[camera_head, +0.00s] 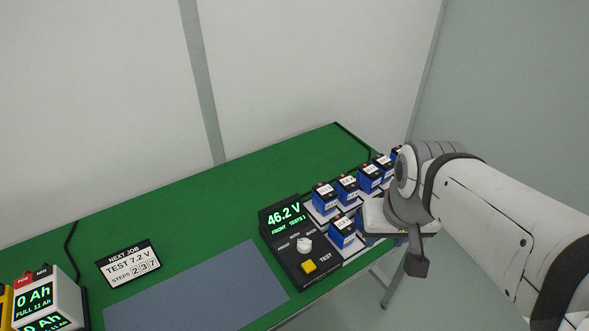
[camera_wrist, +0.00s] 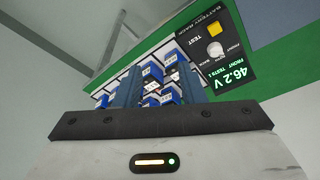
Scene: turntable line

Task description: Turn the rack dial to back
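The rack dial is a white knob (camera_head: 304,245) on a black control panel (camera_head: 283,254) on the green table. Small labels sit around it, with "BACK" to its upper right; I cannot tell where it points. The panel's screen reads 46.2 V and a line beginning "FRONT TESTS". The knob also shows in the wrist view (camera_wrist: 215,49), upside down. My gripper (camera_wrist: 155,75) is open, with two blue-grey fingers apart and battery packs visible beyond the gap. In the head view it is over the rack's right part, right of the dial and not touching it.
Blue batteries (camera_head: 324,197) stand in rows on the white rack right of the panel. A yellow TEST button (camera_head: 309,267) is just below the dial. A grey mat (camera_head: 200,290), a job sign (camera_head: 129,264) and a charger-like box (camera_head: 48,300) lie to the left.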

